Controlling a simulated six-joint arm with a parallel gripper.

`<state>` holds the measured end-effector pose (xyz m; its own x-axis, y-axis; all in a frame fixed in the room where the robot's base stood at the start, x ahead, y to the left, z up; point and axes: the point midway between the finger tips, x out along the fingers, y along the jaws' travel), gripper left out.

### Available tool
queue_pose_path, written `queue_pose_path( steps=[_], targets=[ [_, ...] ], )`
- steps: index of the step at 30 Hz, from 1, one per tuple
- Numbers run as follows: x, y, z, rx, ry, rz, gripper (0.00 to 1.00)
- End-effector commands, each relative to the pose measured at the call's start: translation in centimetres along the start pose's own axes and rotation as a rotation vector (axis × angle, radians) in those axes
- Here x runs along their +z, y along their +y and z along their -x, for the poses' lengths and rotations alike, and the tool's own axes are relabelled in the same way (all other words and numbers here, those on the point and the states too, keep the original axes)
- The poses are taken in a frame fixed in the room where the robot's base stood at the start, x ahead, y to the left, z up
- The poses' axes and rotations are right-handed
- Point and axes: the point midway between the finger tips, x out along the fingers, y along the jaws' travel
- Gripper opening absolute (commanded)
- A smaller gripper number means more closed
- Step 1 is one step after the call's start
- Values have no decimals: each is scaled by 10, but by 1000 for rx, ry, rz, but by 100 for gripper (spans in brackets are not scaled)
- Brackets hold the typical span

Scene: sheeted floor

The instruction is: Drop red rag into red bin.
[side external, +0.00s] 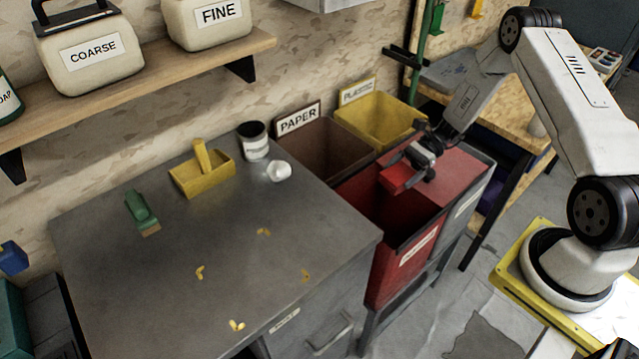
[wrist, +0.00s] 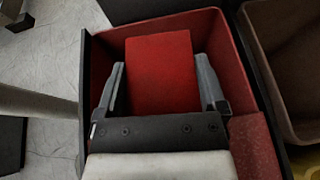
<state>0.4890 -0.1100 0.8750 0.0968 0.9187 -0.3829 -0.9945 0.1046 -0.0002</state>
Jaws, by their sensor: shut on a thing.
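The red rag (wrist: 160,72) is a flat, roughly rectangular red piece between my two fingers in the wrist view. It also shows in the side external view (side external: 396,178) at the fingertips. My gripper (side external: 411,165) is shut on it and holds it over the opening of the red bin (side external: 404,262). In the wrist view the bin's red walls (wrist: 233,60) surround the rag and fingers. The rag is close to the rim height; I cannot tell whether it touches a wall. The bin floor is mostly hidden.
A brown bin with a PAPER sign (side external: 297,119) and a yellow bin (side external: 378,120) stand behind the red one. A grey bench (side external: 190,270) at left holds a yellow tray, a green brush, a can, a white roll and several yellow scraps.

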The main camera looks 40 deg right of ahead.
Motion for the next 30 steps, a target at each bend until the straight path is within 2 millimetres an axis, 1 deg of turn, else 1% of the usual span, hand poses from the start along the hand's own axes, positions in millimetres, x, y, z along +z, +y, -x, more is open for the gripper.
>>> queue_pose_path(
  steps=[1,2,10,14,20,27,30],
  targets=[
    [0,0,0,0,0,0,97],
    [0,0,0,0,0,0,100],
    [0,0,1,0,0,0,100],
    [0,0,6,-2,-1,0,100],
    [0,0,25,-3,1,2,100],
    [0,0,57,-3,1,1,100],
    [0,0,67,-2,0,0,100]
  ],
)
